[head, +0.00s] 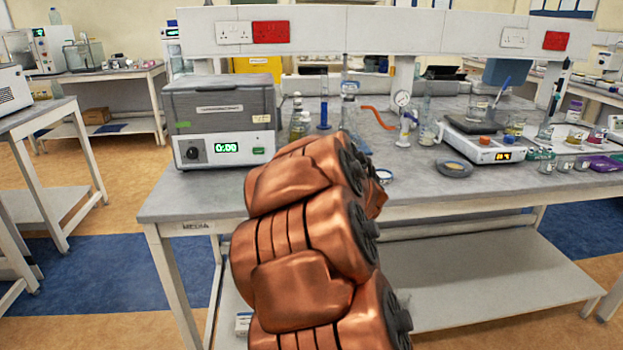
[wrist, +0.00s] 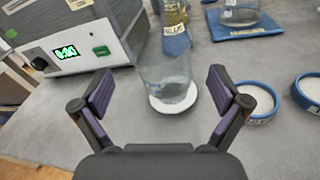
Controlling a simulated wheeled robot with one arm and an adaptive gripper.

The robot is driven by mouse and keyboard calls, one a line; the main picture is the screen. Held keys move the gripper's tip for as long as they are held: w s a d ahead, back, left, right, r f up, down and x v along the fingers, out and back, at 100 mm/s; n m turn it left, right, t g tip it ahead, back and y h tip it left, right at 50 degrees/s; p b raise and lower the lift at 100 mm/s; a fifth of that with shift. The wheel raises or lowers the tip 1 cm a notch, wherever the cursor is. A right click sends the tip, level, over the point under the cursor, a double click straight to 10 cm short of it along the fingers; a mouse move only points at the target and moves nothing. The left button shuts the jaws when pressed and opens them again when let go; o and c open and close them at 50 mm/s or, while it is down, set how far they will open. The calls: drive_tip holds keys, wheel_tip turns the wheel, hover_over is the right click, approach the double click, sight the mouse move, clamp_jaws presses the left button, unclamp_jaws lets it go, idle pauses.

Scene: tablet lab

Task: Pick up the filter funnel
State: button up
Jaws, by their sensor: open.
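My gripper (wrist: 160,88) is open in the wrist view, its two dark fingers with purple pads spread left and right. Between and beyond the fingertips stands a clear glass vessel (wrist: 166,68) with a white round base (wrist: 172,103) on the grey bench. It looks like the filter funnel, but its shape is hard to read through the glass. Nothing is held between the pads. In the head view my copper-coloured arm covers this part of the bench, so the gripper and this vessel are hidden there.
A grey and white instrument (head: 224,120) reading 0:00 stands to the left; it also shows in the wrist view (wrist: 85,35). Blue-rimmed dishes (wrist: 257,102) lie right of the gripper. A flask stands on a blue mat (wrist: 238,30) behind. A balance (head: 487,146) stands farther right.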

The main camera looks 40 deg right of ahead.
drive_tip(key=n, duration=0.1)
drive_tip(key=f+n+t, duration=0.1)
drive_tip(key=n+y+b, duration=0.1)
drive_tip(key=n, duration=0.1)
drive_tip(key=shift+w+d+f+t, duration=0.2)
drive_tip(key=shift+w+d+t, duration=0.1)
drive_tip(key=shift+x, duration=1.35)
drive_tip(key=p+x, duration=0.1)
drive_tip(key=x, duration=0.2)
drive_tip(key=shift+w+d+r, duration=0.1)
drive_tip(key=shift+d+r, duration=0.05)
drive_tip(key=shift+x, duration=0.75)
drive_tip(key=c, duration=1.1)
